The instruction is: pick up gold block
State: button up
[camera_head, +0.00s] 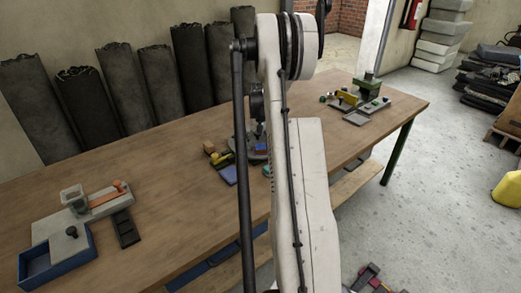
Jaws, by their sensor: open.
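A small tan-gold block (209,147) sits on the table left of my arm, at the middle station. A yellow piece (219,158) lies just below it; I cannot tell for sure which of the two is the gold block. My gripper (260,128) shows only as dark parts behind my white arm link, to the right of these pieces and above the station. It is open, and its fingertips are mostly hidden. It looks apart from both pieces. Another yellow piece (348,97) is at the far right station.
The wooden table (160,190) has clear room left of centre. A blue block (261,147) and a blue tray (227,175) are close to the tan block. A grey fixture with a blue open box (60,262) stands at the left. Dark sheet rolls (120,85) lean on the wall.

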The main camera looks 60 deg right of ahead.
jog(key=shift+c, duration=0.3)
grip_shut()
jog(key=shift+r, duration=0.1)
